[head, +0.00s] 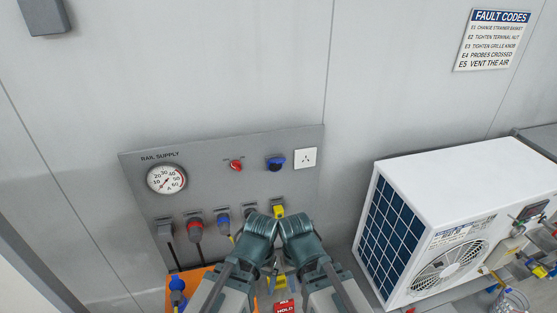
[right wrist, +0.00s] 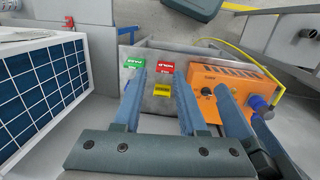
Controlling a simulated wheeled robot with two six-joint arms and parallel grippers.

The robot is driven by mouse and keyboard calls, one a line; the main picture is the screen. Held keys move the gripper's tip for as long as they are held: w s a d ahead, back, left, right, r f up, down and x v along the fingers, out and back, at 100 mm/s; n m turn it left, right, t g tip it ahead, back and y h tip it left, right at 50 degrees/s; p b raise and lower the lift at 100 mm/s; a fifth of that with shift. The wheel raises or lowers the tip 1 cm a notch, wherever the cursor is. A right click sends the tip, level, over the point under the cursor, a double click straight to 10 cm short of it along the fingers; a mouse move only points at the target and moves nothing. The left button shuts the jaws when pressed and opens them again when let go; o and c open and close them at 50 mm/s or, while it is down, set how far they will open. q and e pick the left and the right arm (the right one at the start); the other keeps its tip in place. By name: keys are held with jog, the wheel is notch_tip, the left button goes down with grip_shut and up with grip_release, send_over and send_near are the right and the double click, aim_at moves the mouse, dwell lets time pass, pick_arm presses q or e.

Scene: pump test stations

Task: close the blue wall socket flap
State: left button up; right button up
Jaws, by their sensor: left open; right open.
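The blue wall socket (head: 276,163) is on the grey rail supply panel (head: 205,165), right of a red knob and left of a white outlet. Its blue flap appears raised, with a dark face below it. My two wrists meet low in front of the panel in the head view, below the blue socket and apart from it; the fingers are hidden there. In the right wrist view my right gripper (right wrist: 158,74) is open and empty, pointing down above the bench. My left gripper's fingers (right wrist: 212,88) show beside it, apart and empty.
A gauge (head: 166,179) and a lower row of plugs, including a red one (head: 195,227) and a blue one (head: 223,222), are on the panel. An orange box (right wrist: 235,85) is on the bench. A white outdoor unit (head: 450,215) stands at right.

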jog(key=w+t, duration=0.1)
jog(key=w, duration=0.1)
jog(key=w+f+t+b, duration=0.1)
jog(key=w, duration=0.2)
jog(key=w+t+y+b, duration=0.1)
jog(key=w, duration=0.1)
jog(key=shift+w+a+f+t, duration=0.25)
jog(key=shift+a+f+t, duration=0.05)
jog(key=shift+a+t, duration=0.1)
grip_shut()
jog(key=w+r+m+t+y+b, duration=0.1)
jog(key=w+r+t+b, duration=0.15)
jog(key=w, duration=0.25)
jog(key=w+r+t+b, duration=0.1)
jog(key=w+t, duration=0.3)
jog(key=w, duration=0.2)
jog(key=w+a+r+t+y+b, duration=0.1)
jog(key=w+r+t+y+b, duration=0.1)
jog(key=r+t, duration=0.3)
jog(key=w+r+t+y+b, duration=0.2)
jog(key=r+t, duration=0.3)
jog(key=r, duration=0.5)
jog(key=shift+w+a+r+n+y, duration=0.3)
jog(key=shift+w+a+n, duration=0.1)
jog(key=shift+w, duration=0.45)
